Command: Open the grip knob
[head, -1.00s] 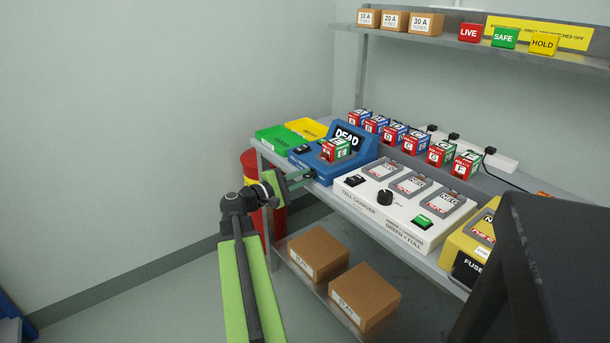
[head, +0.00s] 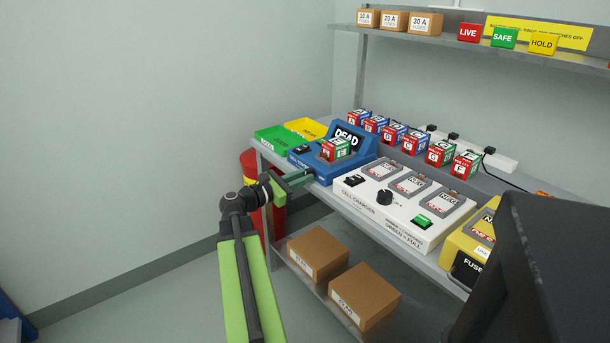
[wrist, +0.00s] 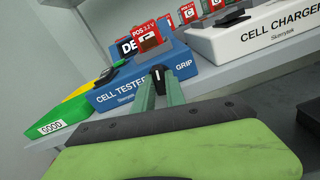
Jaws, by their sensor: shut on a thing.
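The blue cell tester (head: 328,171) stands at the left front of the bench. It holds a red and green cell (head: 335,150) in front of its display, which reads DEAD. In the wrist view the tester's front (wrist: 130,92) bears the word GRIP at its right end. The small black grip knob (wrist: 159,71) is on that front, left of the word. My gripper (wrist: 161,78) is shut on the knob, its green fingers reaching it from the front. The gripper (head: 310,174) also shows in the head view, where the fingers hide the knob.
The white cell charger (head: 405,213) stands close right of the tester. A green tray (head: 276,140) and a yellow tray (head: 305,128) lie to its left. Several cells stand behind. A red bin (head: 250,162) is beside the bench, and two boxes lie on the lower shelf.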

